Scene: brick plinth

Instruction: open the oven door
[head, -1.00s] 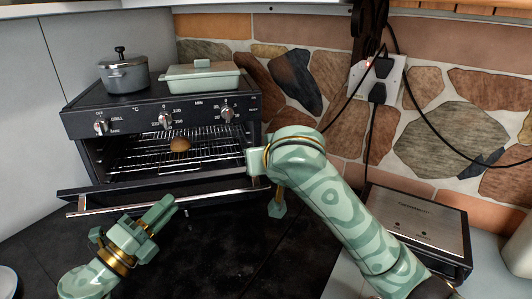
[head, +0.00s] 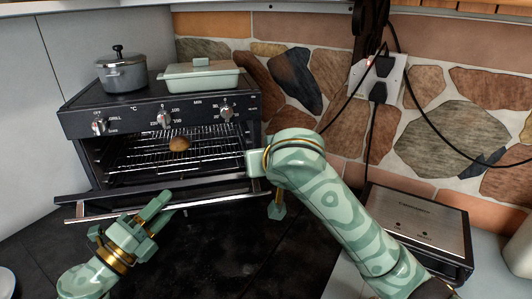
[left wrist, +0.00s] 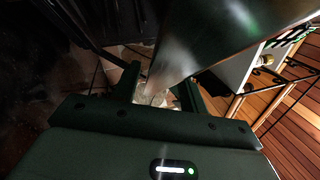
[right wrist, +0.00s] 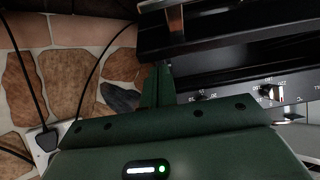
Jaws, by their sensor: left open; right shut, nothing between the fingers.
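The black oven (head: 160,115) stands at the left in the head view. Its door (head: 165,192) is partly open, tilted forward, with a metal bar handle (head: 95,213) along its front edge. My left gripper (head: 160,204) is open at the front of the door, its fingers overlapping the handle in the picture; contact is unclear. In the left wrist view a large shiny surface (left wrist: 205,40) lies at the open fingers. My right gripper (right wrist: 158,85) is shut and empty, beside the oven's right side; my arm mostly hides it in the head view.
A round bread-like item (head: 179,144) sits on the oven rack (head: 130,158). A grey pot (head: 122,72) and a lidded green dish (head: 200,77) stand on top. A silver-topped appliance (head: 420,220) is at the right. Dark counter (head: 215,250) is clear below the door.

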